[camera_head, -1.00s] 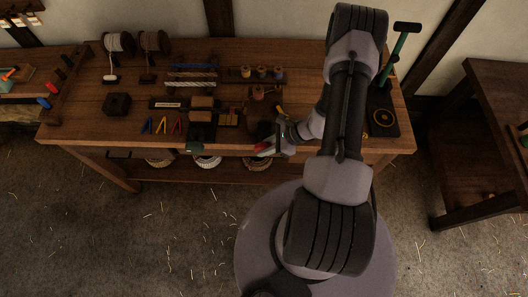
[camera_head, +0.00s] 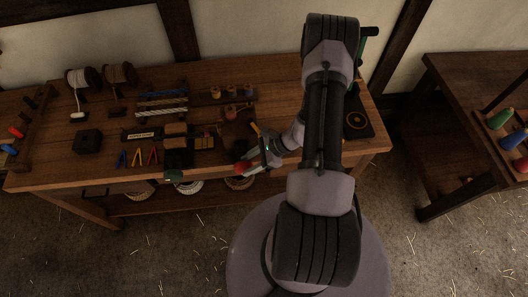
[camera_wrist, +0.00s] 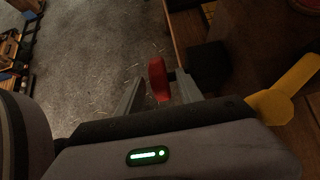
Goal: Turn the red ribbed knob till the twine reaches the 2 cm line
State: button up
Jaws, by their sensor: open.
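The red ribbed knob (camera_wrist: 158,80) shows in the wrist view between the two fingers of my gripper (camera_wrist: 158,92). The fingers are apart, one on each side, with a gap to the left of the knob; whether the right finger touches it I cannot tell. The knob seems to stick out from a black block (camera_wrist: 208,64). In the head view the red knob (camera_head: 241,168) is at the bench's front edge, at the tip of my gripper (camera_head: 249,162). The twine and the 2 cm line cannot be made out.
A yellow part (camera_wrist: 285,92) lies close on the right in the wrist view. Spools and tools lie behind. Another bench with coloured cones (camera_head: 498,119) stands right.

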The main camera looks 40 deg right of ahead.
jog(key=p+v, duration=0.1)
jog(key=v, duration=1.4)
jog(key=w+a+r+n+g+h+b, duration=0.1)
jog(key=w+a+r+n+h+b, duration=0.1)
jog(key=w+a+r+n+b, duration=0.25)
jog(key=w+a+r+n+g+h+b, duration=0.1)
jog(key=a+r+n+g+b, duration=0.15)
jog(key=a+n+b, duration=0.4)
jog(key=s+a+r+n+t+h+b, duration=0.2)
jog(key=s+a+r+n+t+b, duration=0.2)
jog(key=s+a+n+b, duration=0.5)
jog(key=a+b, duration=0.1)
jog(key=a, duration=0.4)
jog(key=shift+s+h+b, duration=0.3)
jog(key=shift+s, duration=0.05)
jog(key=shift+r, duration=0.1)
